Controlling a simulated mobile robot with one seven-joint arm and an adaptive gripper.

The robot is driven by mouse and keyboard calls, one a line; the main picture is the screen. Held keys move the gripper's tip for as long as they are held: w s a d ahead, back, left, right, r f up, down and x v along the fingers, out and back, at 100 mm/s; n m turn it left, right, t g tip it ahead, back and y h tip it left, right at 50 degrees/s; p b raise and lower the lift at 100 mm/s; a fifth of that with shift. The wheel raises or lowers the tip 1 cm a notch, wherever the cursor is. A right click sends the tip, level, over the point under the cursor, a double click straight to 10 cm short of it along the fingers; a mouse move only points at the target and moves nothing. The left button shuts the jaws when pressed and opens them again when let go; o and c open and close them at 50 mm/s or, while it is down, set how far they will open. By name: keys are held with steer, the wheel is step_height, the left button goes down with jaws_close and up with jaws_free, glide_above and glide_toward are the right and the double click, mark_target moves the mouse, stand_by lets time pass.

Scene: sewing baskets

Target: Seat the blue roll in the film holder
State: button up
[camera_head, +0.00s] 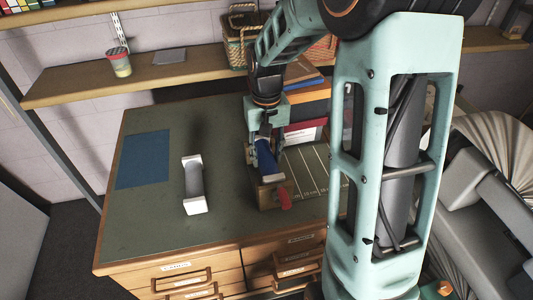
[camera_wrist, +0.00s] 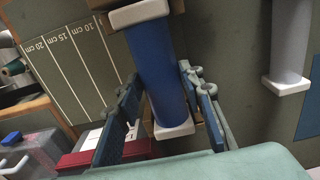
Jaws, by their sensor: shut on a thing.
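The blue roll (camera_wrist: 153,65) lies between the two blue-padded fingers of my gripper (camera_wrist: 162,82) in the wrist view, with a white block (camera_wrist: 139,13) at its far end and another (camera_wrist: 173,130) at its near end. In the head view the blue roll (camera_head: 267,158) shows below my gripper (camera_head: 264,148), above or at a small wooden piece (camera_head: 268,194) with a red knob. My gripper is shut on the roll. A pale grey trough or cylinder with white end blocks (camera_head: 195,206) stands apart to the left. I cannot tell which piece is the film holder; contact under the roll is hidden.
A green-topped desk (camera_head: 140,225) carries a blue mat (camera_head: 144,158) at left and a ruled scale board (camera_head: 305,170) at right. Books or boxes (camera_head: 308,112) are stacked behind my gripper. A shelf (camera_head: 90,88) runs along the back wall. The desk's left front is clear.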

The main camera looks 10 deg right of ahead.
steer(key=o, duration=1.5)
step_height(320, 180, up, 12)
steer(key=shift+r, duration=0.1)
